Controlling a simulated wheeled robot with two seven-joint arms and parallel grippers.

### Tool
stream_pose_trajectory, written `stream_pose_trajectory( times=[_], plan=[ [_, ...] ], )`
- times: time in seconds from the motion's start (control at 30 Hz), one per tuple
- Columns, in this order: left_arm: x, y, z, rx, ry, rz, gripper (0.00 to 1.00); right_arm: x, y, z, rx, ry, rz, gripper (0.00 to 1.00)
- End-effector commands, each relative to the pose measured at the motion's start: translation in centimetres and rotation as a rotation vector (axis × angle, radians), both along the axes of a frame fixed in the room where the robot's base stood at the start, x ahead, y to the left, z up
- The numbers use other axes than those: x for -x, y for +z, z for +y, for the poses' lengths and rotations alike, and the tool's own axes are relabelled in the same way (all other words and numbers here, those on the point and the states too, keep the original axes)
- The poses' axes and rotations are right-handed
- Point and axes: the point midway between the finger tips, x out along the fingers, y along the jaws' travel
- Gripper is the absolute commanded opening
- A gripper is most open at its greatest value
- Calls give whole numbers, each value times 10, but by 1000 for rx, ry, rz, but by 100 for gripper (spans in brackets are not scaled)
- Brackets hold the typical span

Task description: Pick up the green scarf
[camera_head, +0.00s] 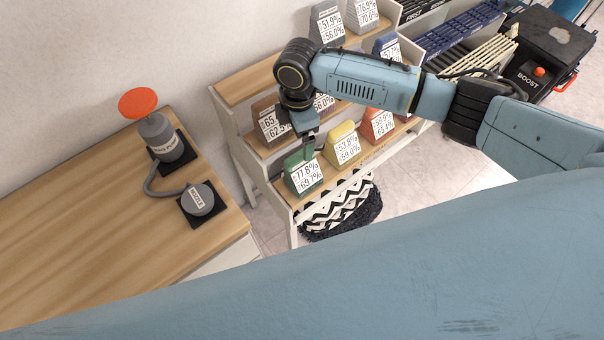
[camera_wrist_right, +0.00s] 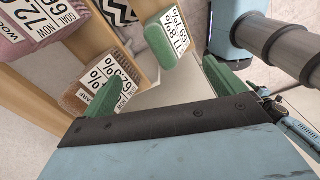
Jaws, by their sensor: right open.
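The green scarf shows as a green wedge-shaped block (camera_head: 303,172) with a white label reading 77.8% and 69.7%. It sits on the lowest step of the wooden shelf at its left end. My right gripper (camera_head: 308,143) is open just above and behind it. In the right wrist view the green block (camera_wrist_right: 160,44) lies beyond the two spread green fingers of the gripper (camera_wrist_right: 167,72), apart from them. Nothing is between the fingers. My left gripper is not in view.
A yellow block (camera_head: 343,147) stands to the right on the same step. A brown block (camera_head: 268,122) stands on the step behind. A striped basket (camera_head: 339,207) is below the shelf. A wooden counter (camera_head: 90,240) with a hose fitting is at left.

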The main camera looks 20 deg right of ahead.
Motion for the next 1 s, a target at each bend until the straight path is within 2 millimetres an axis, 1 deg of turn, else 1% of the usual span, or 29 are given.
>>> stream_pose_trajectory(
  times=[0.03,0.1,0.3,0.5,0.63,0.77,0.87,1.0],
  plan=[
    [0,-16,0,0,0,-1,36,-2,-4,-1,-3,-94,-4,100],
    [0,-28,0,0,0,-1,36,-2,-1,-1,-6,-250,-3,100],
    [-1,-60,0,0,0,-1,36,1,8,-5,-8,-696,2,100],
    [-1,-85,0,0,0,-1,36,8,16,-9,-1,-1075,5,100],
    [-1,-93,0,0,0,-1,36,12,20,-10,2,-1225,5,100],
    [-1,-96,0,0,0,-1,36,14,20,-11,7,-1291,7,100],
    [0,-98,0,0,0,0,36,14,9,-11,8,-1303,8,100],
    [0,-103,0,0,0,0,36,14,-19,-11,9,-1301,9,100]
  ],
)
